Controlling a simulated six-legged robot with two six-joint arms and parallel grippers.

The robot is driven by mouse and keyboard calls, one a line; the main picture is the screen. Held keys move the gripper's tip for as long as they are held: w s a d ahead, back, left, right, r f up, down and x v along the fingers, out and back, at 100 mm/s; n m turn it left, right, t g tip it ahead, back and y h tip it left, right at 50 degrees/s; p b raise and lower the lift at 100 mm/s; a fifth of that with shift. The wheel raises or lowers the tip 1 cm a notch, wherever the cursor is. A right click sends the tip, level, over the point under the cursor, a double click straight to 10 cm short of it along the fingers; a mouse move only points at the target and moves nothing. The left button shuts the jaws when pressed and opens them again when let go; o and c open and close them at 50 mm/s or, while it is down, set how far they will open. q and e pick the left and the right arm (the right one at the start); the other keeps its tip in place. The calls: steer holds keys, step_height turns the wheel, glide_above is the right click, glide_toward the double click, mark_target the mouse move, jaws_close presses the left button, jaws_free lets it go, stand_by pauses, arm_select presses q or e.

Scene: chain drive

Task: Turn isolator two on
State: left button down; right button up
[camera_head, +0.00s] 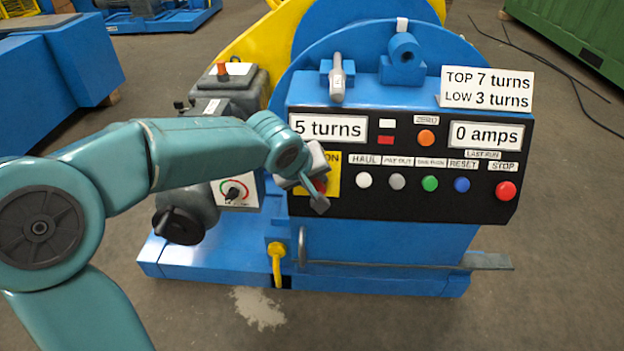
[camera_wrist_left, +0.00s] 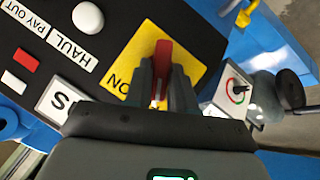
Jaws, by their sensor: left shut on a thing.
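A red switch handle (camera_wrist_left: 163,52) stands on a yellow plate (camera_wrist_left: 138,45) marked ON, at the left end of the black control panel (camera_head: 430,195). My left gripper (camera_wrist_left: 163,88) is shut on this handle, with a dark finger on each side of it. In the head view my left gripper (camera_head: 318,188) covers most of the yellow plate (camera_head: 333,163), and only a bit of the red handle (camera_head: 320,185) shows. I cannot read a number two on this plate. My right gripper is in neither view.
The panel has several coloured buttons, including a red stop button (camera_head: 506,191), and displays reading 5 turns (camera_head: 328,129) and 0 amps (camera_head: 486,135). A dial switch (camera_head: 234,192) on a white plate is left of my gripper. A grey bar (camera_head: 430,261) sticks out below the panel.

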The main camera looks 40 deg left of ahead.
arm_select(q)
steer(key=m, duration=0.1)
steer(key=m+g+y, duration=0.1)
steer(key=shift+w+d+m, duration=0.2)
steer(key=shift+d+m, duration=0.05)
steer(key=shift+m, duration=0.05)
steer(key=m+g+y, duration=0.1)
steer(key=m+y, duration=0.1)
steer(key=shift+d+m, duration=0.15)
steer(key=shift+m, duration=0.15)
steer(key=m+y, duration=0.1)
steer(key=m+g, duration=0.1)
steer(key=shift+w+d+m+y, duration=0.15)
steer(key=shift+m+y, duration=0.15)
steer(key=shift+y, duration=0.1)
steer(key=shift+d+f+m+g+y, duration=0.15)
steer(key=shift+m+g+y, duration=0.15)
steer(key=shift+m+y, duration=0.75)
steer(key=shift+m, duration=0.25)
steer(key=c, duration=1)
jaws_free()
steer(key=shift+c, duration=0.2)
